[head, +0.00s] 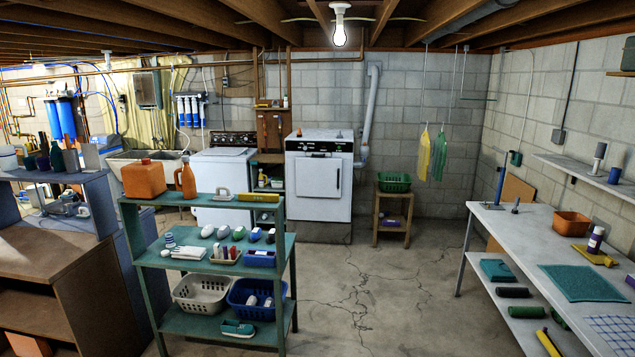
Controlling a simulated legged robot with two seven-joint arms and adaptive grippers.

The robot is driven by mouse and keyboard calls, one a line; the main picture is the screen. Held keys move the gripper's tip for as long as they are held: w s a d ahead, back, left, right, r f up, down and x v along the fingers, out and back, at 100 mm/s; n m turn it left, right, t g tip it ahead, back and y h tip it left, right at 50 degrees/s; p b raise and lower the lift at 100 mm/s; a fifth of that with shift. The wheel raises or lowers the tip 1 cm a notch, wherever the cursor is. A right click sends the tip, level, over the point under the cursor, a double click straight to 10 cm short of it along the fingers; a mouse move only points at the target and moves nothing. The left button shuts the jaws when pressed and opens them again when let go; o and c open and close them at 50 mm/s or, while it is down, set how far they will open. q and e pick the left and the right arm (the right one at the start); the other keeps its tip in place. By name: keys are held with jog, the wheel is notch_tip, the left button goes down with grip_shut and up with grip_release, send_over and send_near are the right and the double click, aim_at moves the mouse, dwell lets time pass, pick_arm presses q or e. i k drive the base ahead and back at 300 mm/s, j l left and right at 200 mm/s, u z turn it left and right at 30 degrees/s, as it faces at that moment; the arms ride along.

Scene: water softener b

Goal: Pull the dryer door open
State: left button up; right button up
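The white dryer (319,207) stands against the back block wall, right of the white washer (222,185). Its front door (312,177) looks closed, flush with the front. A dark vertical handle (338,181) is on the door's right side. A black control panel (319,146) runs along the top of the front. The dryer is well away from me across the room. Neither of my grippers shows in the head view.
A green shelf unit (283,258) with bottles and baskets stands ahead, left of centre, partly between me and the washer. A workbench (520,235) lines the right side. A small wooden stand (393,218) with a green basket (394,181) is right of the dryer. Cracked floor (385,290) is clear in the middle.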

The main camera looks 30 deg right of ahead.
aim_at(315, 177)
jog(key=i+l+z, duration=0.7)
jog(key=i, duration=0.3)
jog(key=i+l+z, duration=0.35)
jog(key=i, duration=0.2)
jog(key=i+z, duration=0.3)
jog(key=i, duration=2.4)
jog(key=i+l, duration=0.1)
jog(key=i, duration=2.1)
